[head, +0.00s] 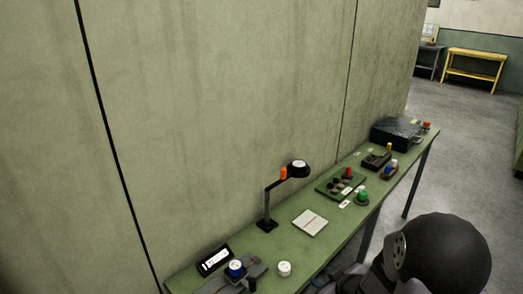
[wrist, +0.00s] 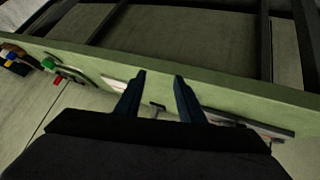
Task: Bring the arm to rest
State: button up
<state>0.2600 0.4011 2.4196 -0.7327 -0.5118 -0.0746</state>
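My gripper (wrist: 159,75) shows in the wrist view with its two dark fingers spread apart. I see nothing held between them. Beyond the fingers lies the green bench (wrist: 235,98), seen tilted, and small items on it show past the fingertips. In the head view, part of my arm, with a dark rounded joint, fills the lower right corner in front of the bench (head: 284,247). My fingers cannot be made out in that view.
Farther along are a green spool (head: 362,196) and a dark case (head: 396,133). A wall runs behind; floor is open at right.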

jog(key=s+a+r+m+g+h+p, duration=0.1)
jog(key=s+r+m+g, duration=0.2)
jog(key=s, duration=0.8)
jog(key=s+a+r+m+g+h+p, duration=0.1)
jog(key=s+a+r+m+g, duration=0.1)
jog(key=s, duration=0.9)
jog(key=r+m+g, duration=0.1)
jog(key=m+g, duration=0.1)
jog(key=g, duration=0.1)
jog(key=shift+r+g, duration=0.3)
jog(key=shift+g, duration=0.1)
